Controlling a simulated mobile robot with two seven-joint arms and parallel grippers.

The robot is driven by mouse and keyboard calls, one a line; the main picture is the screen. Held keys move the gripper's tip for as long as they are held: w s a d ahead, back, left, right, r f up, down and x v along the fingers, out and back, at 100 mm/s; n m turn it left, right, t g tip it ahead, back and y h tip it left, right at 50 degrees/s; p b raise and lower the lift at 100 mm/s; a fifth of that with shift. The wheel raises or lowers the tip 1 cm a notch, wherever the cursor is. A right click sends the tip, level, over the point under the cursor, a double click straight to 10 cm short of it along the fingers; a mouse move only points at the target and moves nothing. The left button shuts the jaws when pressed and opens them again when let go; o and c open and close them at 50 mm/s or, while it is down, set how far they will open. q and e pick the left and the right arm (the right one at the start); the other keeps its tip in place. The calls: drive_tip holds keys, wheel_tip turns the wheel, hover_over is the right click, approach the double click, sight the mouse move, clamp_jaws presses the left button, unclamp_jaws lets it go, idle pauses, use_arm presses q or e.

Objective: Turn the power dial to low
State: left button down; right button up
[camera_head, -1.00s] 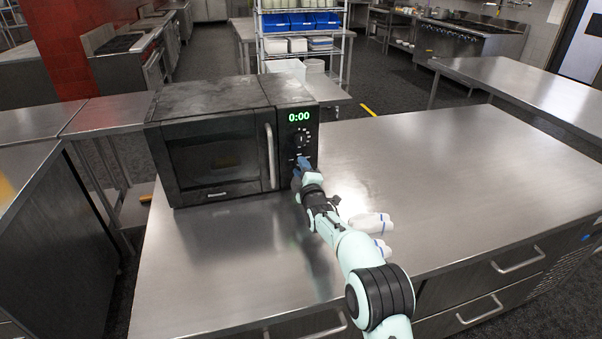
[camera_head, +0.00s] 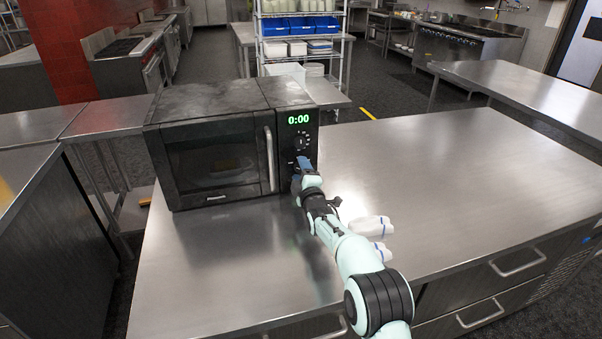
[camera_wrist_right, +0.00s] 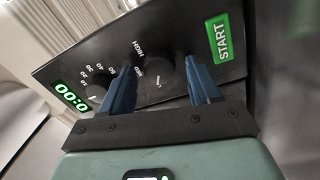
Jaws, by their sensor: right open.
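The black microwave (camera_head: 215,155) stands on the steel counter with its door shut. In the right wrist view its control panel shows tilted, with a lit green 0:00 display (camera_wrist_right: 70,98), a timer dial (camera_wrist_right: 98,86) ringed by numbers, and a green START button (camera_wrist_right: 218,38). The round black power dial (camera_wrist_right: 159,83), with HIGH and MED printed beside it, lies between the two blue fingers of my right gripper (camera_wrist_right: 160,66). The fingers are open, one on each side; whether they touch it is unclear. In the head view the right gripper (camera_head: 303,166) covers the lower panel. My left gripper is not in view.
The microwave's vertical door handle (camera_head: 270,158) is just left of the control panel. The steel counter (camera_head: 450,180) is clear to the right of my arm. A wire rack with blue bins (camera_head: 300,24) stands behind.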

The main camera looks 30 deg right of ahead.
drive_tip(key=b+v, duration=0.1)
drive_tip(key=v, duration=1.2)
drive_tip(key=shift+s+b, duration=0.2)
drive_tip(key=shift+b, duration=0.1)
drive_tip(key=shift+a, duration=0.1)
